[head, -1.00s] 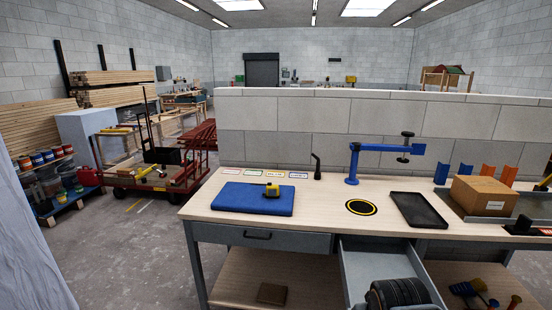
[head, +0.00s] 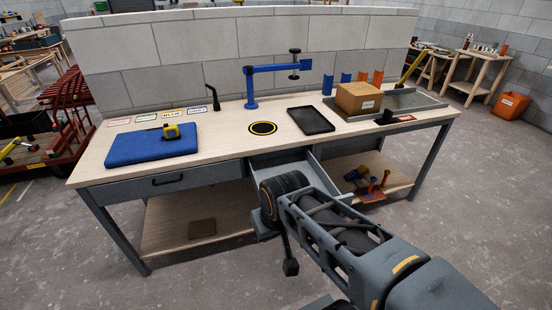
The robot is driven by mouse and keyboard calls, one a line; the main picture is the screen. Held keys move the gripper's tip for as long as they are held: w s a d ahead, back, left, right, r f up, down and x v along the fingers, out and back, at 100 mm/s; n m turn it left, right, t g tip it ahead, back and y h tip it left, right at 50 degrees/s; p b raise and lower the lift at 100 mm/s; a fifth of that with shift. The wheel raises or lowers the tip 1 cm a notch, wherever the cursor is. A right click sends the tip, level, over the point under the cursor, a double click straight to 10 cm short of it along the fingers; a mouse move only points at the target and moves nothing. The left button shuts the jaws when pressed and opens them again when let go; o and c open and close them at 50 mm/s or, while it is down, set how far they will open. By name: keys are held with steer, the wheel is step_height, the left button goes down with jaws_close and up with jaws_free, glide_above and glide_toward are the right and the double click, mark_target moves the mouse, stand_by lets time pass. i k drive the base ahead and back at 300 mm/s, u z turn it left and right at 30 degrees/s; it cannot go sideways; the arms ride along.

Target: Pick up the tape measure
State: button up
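The tape measure (head: 171,131) is a small yellow and black block. It lies on a folded blue pad (head: 150,146) at the left end of the workbench. My arm reaches in from the lower right, in front of the bench. At its end a dark, finger-like part (head: 291,267) hangs down in front of the open drawer, well right of and below the tape measure. Only that part of my gripper seems to show, so its opening cannot be made out. Nothing touches the tape measure.
The workbench (head: 219,134) carries a blue clamp-like stand (head: 251,88), a black and yellow ring mark (head: 262,128), a black tray (head: 310,120) and a cardboard box (head: 358,97). Label cards lie behind the pad. The drawer (head: 262,164) is open. A red cart stands left.

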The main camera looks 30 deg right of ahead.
mark_target(171, 132)
steer(key=u, duration=0.65)
steer(key=i, duration=1.75)
steer(key=u, duration=0.8)
steer(key=i, duration=0.35)
steer(key=u, duration=0.1)
